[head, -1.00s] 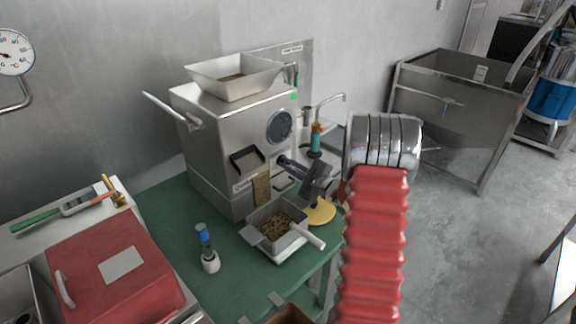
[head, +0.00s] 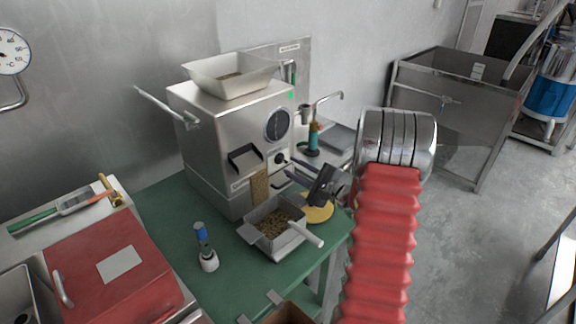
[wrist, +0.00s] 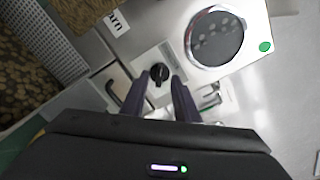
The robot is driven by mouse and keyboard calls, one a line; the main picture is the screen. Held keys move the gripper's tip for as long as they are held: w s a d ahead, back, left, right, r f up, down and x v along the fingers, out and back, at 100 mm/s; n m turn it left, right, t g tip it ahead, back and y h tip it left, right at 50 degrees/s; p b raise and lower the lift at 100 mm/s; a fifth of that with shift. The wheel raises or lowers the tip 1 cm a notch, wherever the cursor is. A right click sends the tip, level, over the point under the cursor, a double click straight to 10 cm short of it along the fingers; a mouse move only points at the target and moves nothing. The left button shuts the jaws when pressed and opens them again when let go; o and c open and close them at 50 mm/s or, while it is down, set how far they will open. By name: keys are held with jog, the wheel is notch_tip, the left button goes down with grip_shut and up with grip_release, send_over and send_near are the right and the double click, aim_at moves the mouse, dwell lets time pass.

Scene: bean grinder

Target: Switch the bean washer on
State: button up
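A silver box-shaped machine (head: 215,140), which I take to be the bean washer, stands on the green table. Its front has a round window (head: 278,124), a green dot and a small black knob (head: 279,158). In the wrist view the knob (wrist: 159,73) sits on a pale plate, its pointer line roughly upright. My gripper (head: 291,168) is in front of the knob, to its right in the head view. In the wrist view the two dark fingers (wrist: 158,88) are apart and empty, with the knob showing just beyond and between their tips. I cannot tell whether they touch it.
A tray of beans (head: 275,222) with a white handle sits below my gripper. A blue-topped bottle (head: 205,248) stands at the table's front. A red lidded box (head: 115,265) is at the left. A metal sink (head: 440,110) stands at the right, with open floor before it.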

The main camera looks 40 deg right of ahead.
jog(key=s+d, duration=0.1)
jog(key=s, duration=0.8)
jog(key=shift+s+d, duration=0.15)
jog(key=shift+d, duration=0.05)
jog(key=s+a+r+n+g+y, duration=0.1)
jog(key=a+r+n+g+y, duration=0.2)
jog(key=a, duration=0.7)
jog(key=s+a+r+n+g+y, duration=0.15)
jog(key=a+n+g, duration=0.3)
jog(key=a, duration=0.45)
jog(key=s+a+r+n+g+y, duration=0.1)
jog(key=a+r+n+g+y, duration=0.2)
jog(key=a, duration=0.7)
jog(key=s+a+n+g+h, duration=0.4)
jog(key=s+a+n, duration=0.3)
jog(key=s+a, duration=0.25)
jog(key=s+d+r+n+t+h, duration=0.2)
jog(key=s+r+n+h, duration=0.2)
jog(key=s+n+h, duration=0.2)
jog(key=shift+s+d, duration=0.35)
jog(key=shift+s, duration=0.2)
